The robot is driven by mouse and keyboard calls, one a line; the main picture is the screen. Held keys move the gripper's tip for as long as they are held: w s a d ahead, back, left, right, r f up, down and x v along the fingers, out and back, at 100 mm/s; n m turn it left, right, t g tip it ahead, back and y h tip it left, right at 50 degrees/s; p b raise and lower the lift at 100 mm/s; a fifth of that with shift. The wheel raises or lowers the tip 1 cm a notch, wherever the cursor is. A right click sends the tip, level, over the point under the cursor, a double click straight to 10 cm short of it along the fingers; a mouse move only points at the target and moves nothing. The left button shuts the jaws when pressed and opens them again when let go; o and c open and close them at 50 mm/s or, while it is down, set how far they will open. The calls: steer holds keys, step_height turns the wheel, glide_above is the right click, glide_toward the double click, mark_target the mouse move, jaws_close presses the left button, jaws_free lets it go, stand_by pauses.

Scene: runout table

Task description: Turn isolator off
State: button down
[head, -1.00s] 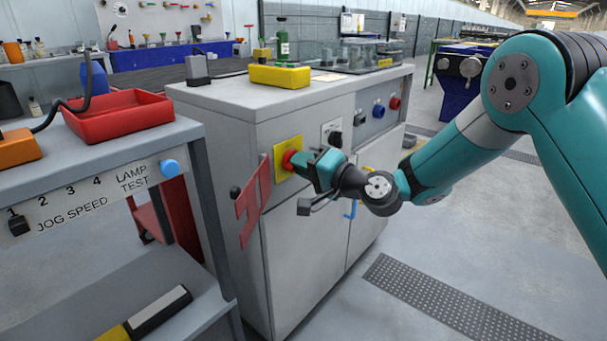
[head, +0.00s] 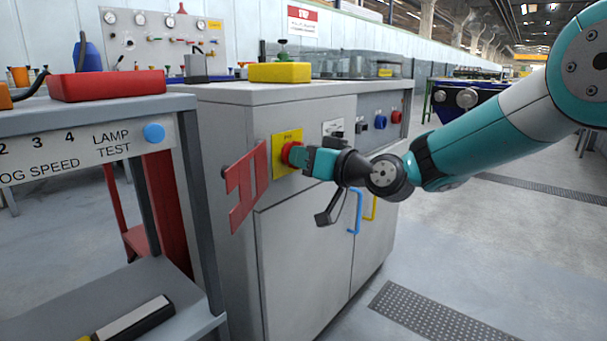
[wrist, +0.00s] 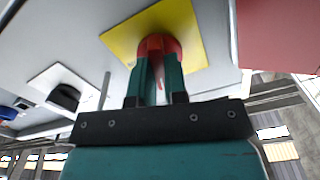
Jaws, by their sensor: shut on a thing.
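The isolator is a red rotary knob (head: 289,152) on a yellow plate (head: 286,138), on the front of the grey cabinet (head: 236,108). My gripper (head: 297,156) reaches it from the right and is shut on the red knob. In the wrist view the two teal fingers (wrist: 160,72) sit on either side of the red knob (wrist: 157,44), against the yellow plate (wrist: 118,42). The fingers hide part of the knob, and its exact turn angle cannot be told.
A red hasp-like plate (head: 246,187) sticks out left of the knob. A black switch (head: 338,138) on a white plate, a blue knob (head: 380,122) and a red knob (head: 397,117) are to the right. A blue handle (head: 355,212) is below. Floor to the right is clear.

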steer(key=shift+f+n+b, duration=0.15)
steer(key=shift+n+b, duration=1.25)
steer(key=shift+n, duration=0.1)
steer(key=shift+d, duration=0.1)
steer(key=c, duration=1.1)
jaws_free()
steer(key=shift+c, duration=0.2)
steer(key=v, duration=1.7)
steer(key=shift+p, duration=0.4)
steer(key=shift+s+d, duration=0.15)
